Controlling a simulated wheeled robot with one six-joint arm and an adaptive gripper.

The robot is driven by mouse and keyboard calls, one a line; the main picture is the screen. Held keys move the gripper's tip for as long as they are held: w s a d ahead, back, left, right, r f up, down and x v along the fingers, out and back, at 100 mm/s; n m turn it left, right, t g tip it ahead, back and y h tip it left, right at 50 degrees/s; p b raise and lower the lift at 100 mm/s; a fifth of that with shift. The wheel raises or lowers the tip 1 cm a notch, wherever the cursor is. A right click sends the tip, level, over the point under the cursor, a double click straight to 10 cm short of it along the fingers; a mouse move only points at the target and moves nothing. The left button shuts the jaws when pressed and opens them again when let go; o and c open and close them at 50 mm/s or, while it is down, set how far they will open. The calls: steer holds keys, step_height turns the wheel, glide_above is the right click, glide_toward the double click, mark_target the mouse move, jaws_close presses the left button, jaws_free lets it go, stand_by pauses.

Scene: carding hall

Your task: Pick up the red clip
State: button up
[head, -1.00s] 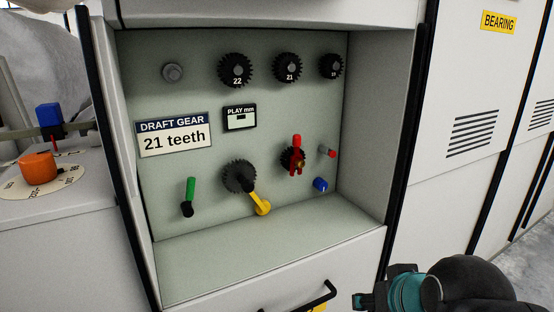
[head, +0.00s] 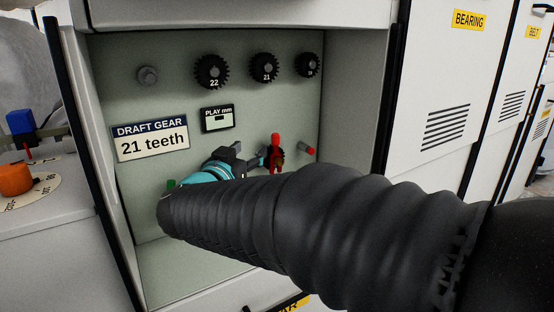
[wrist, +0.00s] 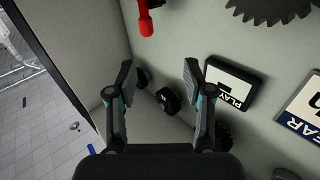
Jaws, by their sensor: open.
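The red clip (head: 275,148) sits upright on a small dark gear on the back wall of the recess, in the head view. Its rounded red end (wrist: 146,22) shows at the top edge of the wrist view, ahead of and above the fingertips; the rest is out of frame. My gripper (head: 255,160) is inside the recess, just left of the clip in the head view, and appears close to it. My arm hides the lower part of the recess.
Several dark gears hang in the upper row, including 22 (head: 212,71) and 21 (head: 264,67). The play display (head: 217,119) and draft gear sign (head: 150,138) are left of the clip. A red-tipped pin (head: 309,150) is close on its right. The recess's right wall (head: 352,110) bounds the space.

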mark_target(274, 142)
steer(key=shift+m+g+h, duration=0.3)
steer(key=shift+g+h, duration=0.1)
steer(key=shift+h, duration=0.5)
steer(key=shift+d+f+x, duration=0.1)
steer(key=shift+f+x, duration=0.15)
steer(key=shift+x, duration=1.85)
steer(key=shift+d+f+x, duration=0.15)
steer(key=shift+f+x, duration=0.1)
steer(key=shift+x, duration=1.85)
steer(key=shift+d+f+x, duration=0.1)
steer(key=shift+f+x, duration=0.15)
steer(key=shift+x, duration=1.85)
steer(key=shift+s, duration=0.15)
jaws_close()
